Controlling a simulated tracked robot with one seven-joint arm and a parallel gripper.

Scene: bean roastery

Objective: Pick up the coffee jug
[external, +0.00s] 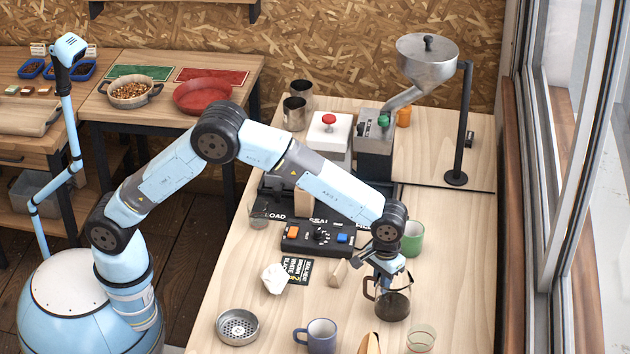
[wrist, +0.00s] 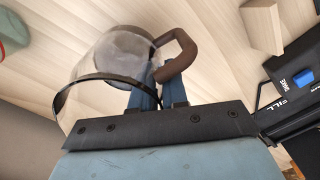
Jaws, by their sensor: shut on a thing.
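The coffee jug (external: 393,304) is a glass jug with dark contents and a brown handle. It stands upright at the right of the bench in the external view; I cannot tell whether its base touches the wood. My gripper (external: 384,270) is above it, pointing down, and is shut on the jug near its handle side. In the wrist view the glass jug (wrist: 118,58) with its dark rim band and brown handle shows close up, and the blue fingers of my gripper (wrist: 146,92) meet at its rim beside the handle.
A button panel (external: 318,238) and a small wooden block (external: 338,274) are to the left. The bench at right is clear.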

